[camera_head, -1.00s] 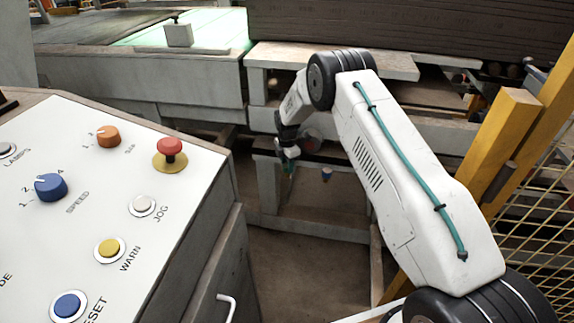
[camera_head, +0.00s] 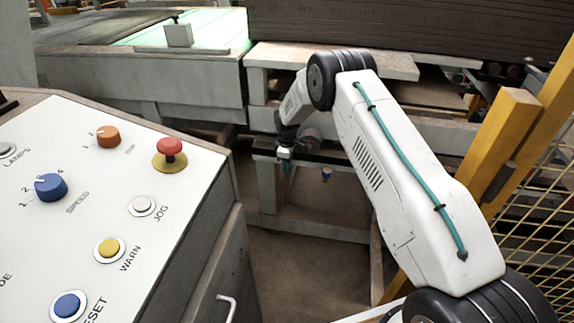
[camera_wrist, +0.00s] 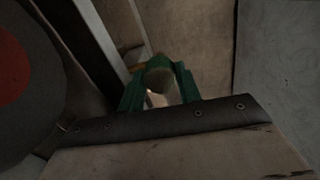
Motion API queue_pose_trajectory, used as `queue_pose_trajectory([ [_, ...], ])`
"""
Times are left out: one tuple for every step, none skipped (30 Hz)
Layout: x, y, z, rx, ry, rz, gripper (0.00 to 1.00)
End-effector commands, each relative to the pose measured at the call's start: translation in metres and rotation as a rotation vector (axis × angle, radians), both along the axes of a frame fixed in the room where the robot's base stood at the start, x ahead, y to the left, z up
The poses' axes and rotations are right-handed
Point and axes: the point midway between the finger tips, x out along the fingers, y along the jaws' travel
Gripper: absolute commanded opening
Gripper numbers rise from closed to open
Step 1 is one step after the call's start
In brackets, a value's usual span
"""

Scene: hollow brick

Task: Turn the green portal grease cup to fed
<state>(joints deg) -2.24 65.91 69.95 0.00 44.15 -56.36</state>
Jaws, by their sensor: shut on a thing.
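My gripper (camera_head: 286,157) is low at the end of the arm, beside the grey frame under the portal, small and partly shaded in the head view. In the wrist view, two green pieces that look like its fingers stand on either side of a dull, round-ended part. This part appears to be the grease cup (camera_wrist: 158,79), and my gripper is shut on it. Its green marking cannot be told apart from the green fingers. The cup's fed mark and turn position cannot be read.
A small blue-tipped fitting (camera_head: 326,174) hangs just right of my gripper. A dark bolted strip (camera_wrist: 200,113) crosses close below the fingers in the wrist view. The control panel (camera_head: 110,200) stands at the left, and a yellow post and mesh guard (camera_head: 515,135) at the right.

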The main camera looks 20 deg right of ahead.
Motion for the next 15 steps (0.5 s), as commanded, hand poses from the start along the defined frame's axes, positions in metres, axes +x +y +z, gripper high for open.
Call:
queue_pose_trajectory([
  [0.0006,0.0002,0.0006,0.0,-0.001,-0.043,0.11],
  [0.0006,0.0002,0.0006,0.0,-0.001,-0.072,0.11],
  [0.0006,0.0002,0.0006,0.0,-0.001,-0.109,0.11],
  [0.0006,0.0002,0.0006,0.0,-0.001,-0.138,0.11],
  [0.0006,0.0002,0.0006,0.0,-0.001,-0.167,0.11],
  [0.0006,0.0002,0.0006,0.0,-0.001,-0.204,0.11],
  [0.0006,0.0002,0.0006,0.0,-0.001,-0.233,0.11],
  [0.0007,0.0002,0.0007,0.0,-0.001,-0.261,0.11],
  [0.0007,0.0002,0.0007,0.0,-0.001,-0.299,0.11],
  [0.0007,0.0002,0.0007,0.0,-0.001,-0.328,0.11],
  [0.0007,0.0002,0.0007,0.0,-0.001,-0.356,0.11],
  [0.0007,0.0002,0.0007,0.0,-0.001,-0.394,0.11],
  [0.0007,0.0002,0.0007,0.0,-0.001,-0.423,0.11],
  [0.0007,0.0002,0.0007,0.0,-0.001,-0.451,0.11],
  [0.0007,0.0003,0.0008,0.0,-0.001,-0.489,0.11],
])
